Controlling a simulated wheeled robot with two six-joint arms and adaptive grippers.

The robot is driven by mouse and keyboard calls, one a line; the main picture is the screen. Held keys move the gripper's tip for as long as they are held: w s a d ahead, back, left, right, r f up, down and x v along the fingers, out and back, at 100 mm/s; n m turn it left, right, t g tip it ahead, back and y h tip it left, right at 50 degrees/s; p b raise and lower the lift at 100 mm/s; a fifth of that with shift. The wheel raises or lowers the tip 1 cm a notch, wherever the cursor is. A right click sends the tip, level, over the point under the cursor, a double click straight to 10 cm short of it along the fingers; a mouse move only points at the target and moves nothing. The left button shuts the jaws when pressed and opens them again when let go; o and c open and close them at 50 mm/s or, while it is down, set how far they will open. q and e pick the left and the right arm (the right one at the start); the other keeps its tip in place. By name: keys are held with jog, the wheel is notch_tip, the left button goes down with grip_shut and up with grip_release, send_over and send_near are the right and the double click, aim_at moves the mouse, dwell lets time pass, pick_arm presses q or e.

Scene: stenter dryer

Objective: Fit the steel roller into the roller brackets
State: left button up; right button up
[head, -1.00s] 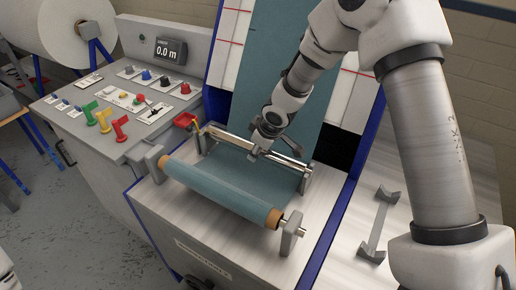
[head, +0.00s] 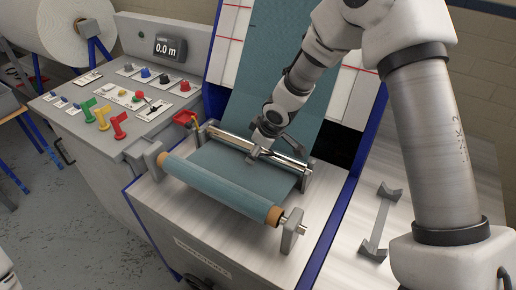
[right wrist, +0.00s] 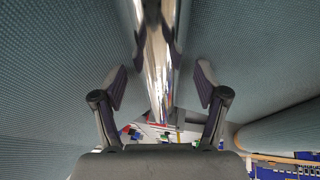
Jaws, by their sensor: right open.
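The shiny steel roller (head: 285,159) lies across the blue-green fabric on the machine front, its ends at the left roller bracket (head: 208,137) and the right roller bracket (head: 306,180). I cannot tell how deeply the ends sit in them. My right gripper (head: 261,153) is over the middle of the roller, hiding part of it. In the right wrist view, the roller (right wrist: 160,75) runs between the two spread fingers of this gripper (right wrist: 160,88), with gaps on both sides. My left gripper is not in view.
A fabric-wrapped roll (head: 220,190) lies in front on grey supports. Fabric (head: 268,70) rises behind the roller. A control panel (head: 125,105) stands left. An empty cradle (head: 379,222) rests on the right surface, near my right arm.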

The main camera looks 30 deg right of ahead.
jog(key=v, duration=1.1)
jog(key=shift+r, duration=0.25)
jog(key=shift+s+a, duration=0.1)
